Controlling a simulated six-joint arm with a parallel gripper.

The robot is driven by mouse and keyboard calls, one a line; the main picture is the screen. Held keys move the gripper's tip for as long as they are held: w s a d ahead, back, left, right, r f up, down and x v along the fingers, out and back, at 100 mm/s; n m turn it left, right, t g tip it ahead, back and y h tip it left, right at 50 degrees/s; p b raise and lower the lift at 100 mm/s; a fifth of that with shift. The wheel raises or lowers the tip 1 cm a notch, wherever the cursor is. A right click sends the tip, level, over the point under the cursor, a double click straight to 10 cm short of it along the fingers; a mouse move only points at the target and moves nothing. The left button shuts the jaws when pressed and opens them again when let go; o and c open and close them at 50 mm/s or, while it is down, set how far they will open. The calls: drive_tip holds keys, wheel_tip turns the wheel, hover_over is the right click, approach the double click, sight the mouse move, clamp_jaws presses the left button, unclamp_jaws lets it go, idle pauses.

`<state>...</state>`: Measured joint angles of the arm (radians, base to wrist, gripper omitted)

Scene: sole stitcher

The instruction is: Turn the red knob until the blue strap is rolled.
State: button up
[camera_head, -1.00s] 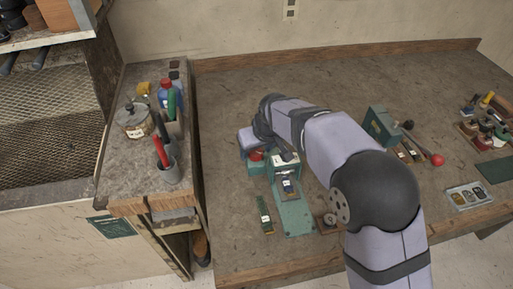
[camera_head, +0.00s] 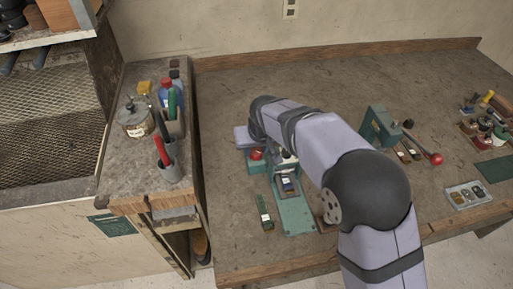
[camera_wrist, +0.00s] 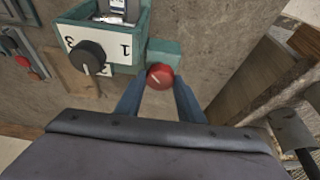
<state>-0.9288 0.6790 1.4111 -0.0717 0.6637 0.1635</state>
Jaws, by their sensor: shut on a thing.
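The red knob (camera_wrist: 160,77) sits on a small green block beside the green machine in the wrist view. It also shows in the head view (camera_head: 257,154), just below my wrist. My gripper (camera_wrist: 160,88) is shut on the knob, one blue finger at each side. A pale line marks the knob's face. The green machine (camera_wrist: 142,50) has a numbered white plate and a black dial. A small blue piece in the machine (camera_head: 287,185) may be the strap. I cannot tell how far it is rolled.
A green base plate (camera_head: 294,216) runs forward from the machine, with a small green-and-white item (camera_head: 265,213) left of it. A green box (camera_head: 380,125) and a red-tipped lever (camera_head: 437,159) stand to the right. A side shelf with a tool cup (camera_head: 168,170) is at left.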

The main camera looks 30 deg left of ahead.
drive_tip(key=shift+m, duration=0.6)
drive_tip(key=o, duration=1.1)
drive_tip(key=shift+c, duration=0.2)
drive_tip(key=shift+r, duration=0.15)
drive_tip(key=b+v, duration=0.2)
drive_tip(key=v, duration=0.5)
drive_tip(key=shift+s, duration=0.2)
drive_tip(key=shift+a, duration=0.1)
